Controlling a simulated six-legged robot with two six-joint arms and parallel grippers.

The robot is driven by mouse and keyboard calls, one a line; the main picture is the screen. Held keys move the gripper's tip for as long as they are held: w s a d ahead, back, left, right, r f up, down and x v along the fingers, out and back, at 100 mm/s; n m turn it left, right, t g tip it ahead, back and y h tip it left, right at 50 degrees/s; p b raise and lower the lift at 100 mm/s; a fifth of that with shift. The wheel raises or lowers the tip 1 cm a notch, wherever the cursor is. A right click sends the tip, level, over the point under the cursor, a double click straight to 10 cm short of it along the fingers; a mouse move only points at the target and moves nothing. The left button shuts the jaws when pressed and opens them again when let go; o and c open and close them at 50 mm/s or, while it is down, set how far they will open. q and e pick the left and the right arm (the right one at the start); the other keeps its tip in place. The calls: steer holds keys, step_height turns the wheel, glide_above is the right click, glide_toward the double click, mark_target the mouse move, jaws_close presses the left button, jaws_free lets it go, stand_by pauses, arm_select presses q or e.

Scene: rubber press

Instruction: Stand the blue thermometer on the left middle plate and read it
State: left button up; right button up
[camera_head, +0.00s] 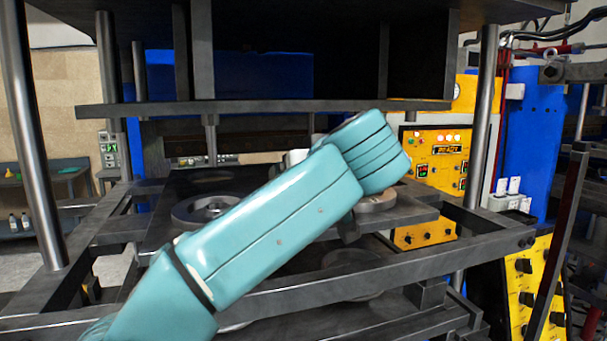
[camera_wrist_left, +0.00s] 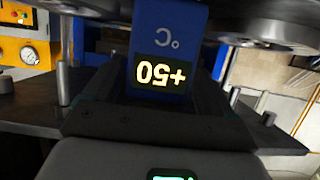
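The blue thermometer (camera_wrist_left: 168,25) shows upside down in the left wrist view; its lit display reads +50 under a °C mark. My left gripper (camera_wrist_left: 166,98) is around its body and looks shut on it. In the head view my left arm reaches in from the lower left and hides the thermometer and fingertips. The left middle plate (camera_head: 197,213), a dark round disc, lies on the press's middle level, partly behind the arm. It seems to show in the left wrist view (camera_wrist_left: 285,30). Whether the thermometer touches a plate cannot be told. My right gripper is out of view.
A second round plate (camera_head: 378,202) lies to the right, partly behind my arm. The dark upper platen (camera_head: 260,106) hangs above, and steel columns (camera_head: 35,150) flank the press. A yellow control panel (camera_head: 437,150) stands behind at right.

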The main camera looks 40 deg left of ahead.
arm_select(q)
steer(key=shift+w, duration=0.1)
steer(key=shift+w+r, duration=0.1)
steer(key=shift+r, duration=0.05)
steer(key=v, duration=1.2)
